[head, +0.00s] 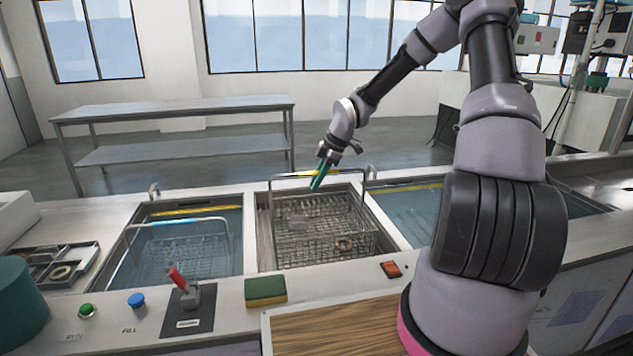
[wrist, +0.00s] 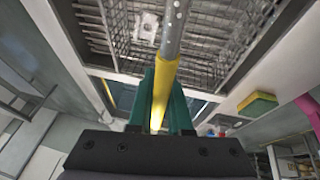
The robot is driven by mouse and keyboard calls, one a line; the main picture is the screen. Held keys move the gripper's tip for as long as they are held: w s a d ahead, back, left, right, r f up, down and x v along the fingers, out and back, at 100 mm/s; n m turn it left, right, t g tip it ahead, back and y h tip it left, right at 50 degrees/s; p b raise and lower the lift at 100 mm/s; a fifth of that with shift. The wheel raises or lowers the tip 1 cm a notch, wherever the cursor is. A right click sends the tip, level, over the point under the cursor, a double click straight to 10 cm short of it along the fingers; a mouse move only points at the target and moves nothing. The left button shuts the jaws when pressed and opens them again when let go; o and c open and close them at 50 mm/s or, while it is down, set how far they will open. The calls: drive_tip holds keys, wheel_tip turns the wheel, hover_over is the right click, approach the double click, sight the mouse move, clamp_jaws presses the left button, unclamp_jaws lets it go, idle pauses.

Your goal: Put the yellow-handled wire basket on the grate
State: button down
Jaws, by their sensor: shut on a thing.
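The yellow-handled wire basket (head: 325,240) is in the middle bay between two water-filled tanks. Its bail handle stands up, and the yellow sleeve (wrist: 165,80) lies between my green fingers in the wrist view. My gripper (head: 320,176) is shut on that sleeve from above. A metal block (wrist: 146,28) and a ring (head: 343,244) are inside the basket. Dark slats, apparently the grate (wrist: 92,25), show beside the basket in the wrist view. I cannot tell whether the basket's bottom touches them.
The left tank holds water and another basket with a pale blue handle (head: 180,222). The right tank (head: 412,210) holds water. In front are a sponge (head: 265,291), a red lever (head: 178,280), a red switch (head: 391,269) and a wooden board (head: 335,330). A parts tray (head: 60,268) is at left.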

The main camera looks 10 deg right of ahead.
drive_tip(key=c, duration=0.8)
unclamp_jaws()
drive_tip(key=shift+c, duration=0.2)
drive_tip(key=v, duration=1.2)
drive_tip(key=s+r+m+t+h, duration=0.1)
drive_tip(key=s+r+m+t, duration=0.1)
drive_tip(key=s+r+m, duration=0.8)
drive_tip(key=s+d+r+m+t+h, duration=0.1)
drive_tip(key=s+r+m+t, duration=0.2)
drive_tip(key=s+r+m, duration=0.7)
drive_tip(key=shift+s+d+r+m, duration=0.15)
drive_tip(key=shift+s+m, duration=1.15)
drive_tip(key=shift+s, duration=2.85)
